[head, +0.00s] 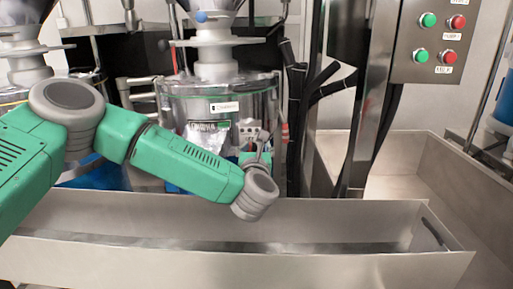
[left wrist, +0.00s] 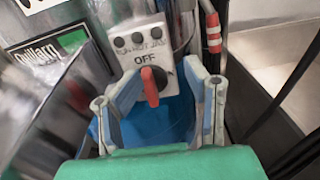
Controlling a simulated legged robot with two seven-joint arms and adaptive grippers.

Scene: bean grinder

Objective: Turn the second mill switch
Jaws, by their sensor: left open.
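The mill switch (left wrist: 150,86) is a red lever knob on a light grey box (left wrist: 140,45) marked OFF, with several dark round buttons above it. In the left wrist view the red lever points downward, tilted slightly. My left gripper (left wrist: 161,76) is open, with one finger on each side of the lever. I cannot tell whether either finger touches it. In the head view my left gripper (head: 258,150) is in front of the mill (head: 215,105), low on its right side. The arm and gripper hide most of the switch box there. My right gripper is not in view.
A long steel trough (head: 330,225) runs across the front, below my left arm. Black posts and cables (head: 295,120) stand just right of the mill. A control panel (head: 432,40) with green and red buttons hangs at the upper right. Another mill (head: 25,60) stands at the left.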

